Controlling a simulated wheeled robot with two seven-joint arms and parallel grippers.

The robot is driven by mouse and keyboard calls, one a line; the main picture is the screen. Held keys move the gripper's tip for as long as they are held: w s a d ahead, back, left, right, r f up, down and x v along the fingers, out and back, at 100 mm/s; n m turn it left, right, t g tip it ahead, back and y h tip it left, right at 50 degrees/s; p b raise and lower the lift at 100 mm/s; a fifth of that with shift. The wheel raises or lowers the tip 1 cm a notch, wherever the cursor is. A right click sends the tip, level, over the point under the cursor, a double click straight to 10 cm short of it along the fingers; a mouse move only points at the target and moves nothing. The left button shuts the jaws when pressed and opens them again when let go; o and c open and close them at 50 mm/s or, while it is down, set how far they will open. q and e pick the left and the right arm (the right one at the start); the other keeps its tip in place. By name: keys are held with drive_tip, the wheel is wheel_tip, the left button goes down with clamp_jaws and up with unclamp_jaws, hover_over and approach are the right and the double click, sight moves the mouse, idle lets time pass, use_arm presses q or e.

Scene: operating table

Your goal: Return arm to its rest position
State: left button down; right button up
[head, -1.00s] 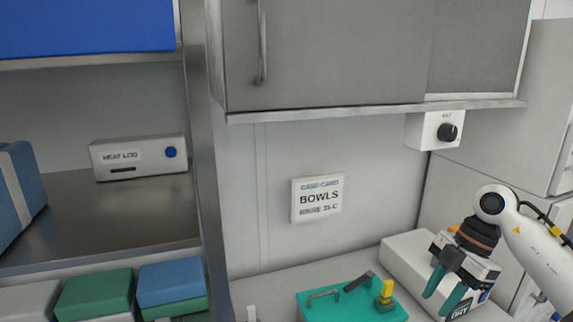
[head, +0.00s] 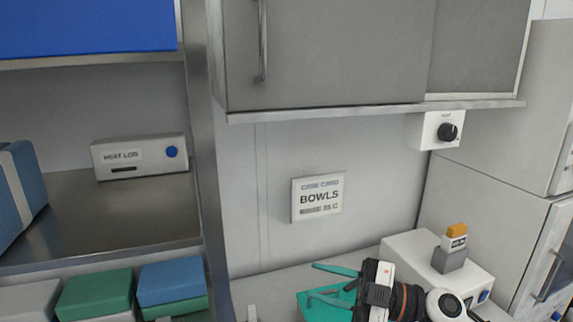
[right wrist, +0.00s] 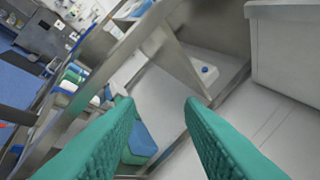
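My right gripper (head: 313,281) comes in from the lower right in the head view, with its two teal fingers pointing left. They are spread apart with nothing between them. The open fingers also fill the lower part of the right wrist view (right wrist: 157,101). The gripper is in front of a teal case (head: 312,312) on the counter and hides much of it. I cannot tell the gap between them. My left gripper is in neither view.
A white unit (head: 408,250) on the counter carries a grey holder (head: 448,260) with an orange-topped item (head: 456,231). A grey cabinet (head: 330,55) hangs above. Shelves with a white box (head: 140,156) stand at left. The wall around the bowls card (head: 318,197) is clear.

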drive_tip(key=w+d+f+m+t+h, duration=0.1)
drive_tip(key=d+m+t+h, duration=0.2)
drive_tip(key=m+t+h, duration=0.35)
drive_tip(key=w+d+m+t+h, duration=0.1)
drive_tip(key=d+m+t+h, duration=0.25)
drive_tip(key=m+t, duration=0.55)
drive_tip(key=s+d+f+m+g+h, duration=0.2)
drive_tip(key=d+f+m+h, duration=0.2)
drive_tip(key=f+h, duration=0.15)
drive_tip(key=s+d+f+m+g+h, duration=0.1)
drive_tip(key=d+f+m+h, duration=0.25)
drive_tip(key=f, duration=0.35)
drive_tip(key=s+f+n+g, duration=0.1)
drive_tip(key=s+f+g, duration=0.65)
drive_tip(key=s, duration=0.45)
drive_tip(key=s+f+g, duration=0.6)
drive_tip(key=s+f, duration=0.3)
drive_tip(key=s, duration=0.3)
wheel_tip(320, 180, down, 25)
drive_tip(key=g+b, duration=0.1)
drive_tip(key=b, duration=0.1)
drive_tip(key=s+d+f+g, duration=0.1)
drive_tip(key=s+d+f, duration=0.2)
drive_tip(key=s+f, duration=1.4)
wheel_tip(320, 180, down, 2)
drive_tip(key=shift+s+f+b, duration=0.1)
drive_tip(key=shift+s+b, duration=0.05)
drive_tip(key=shift+b, duration=0.3)
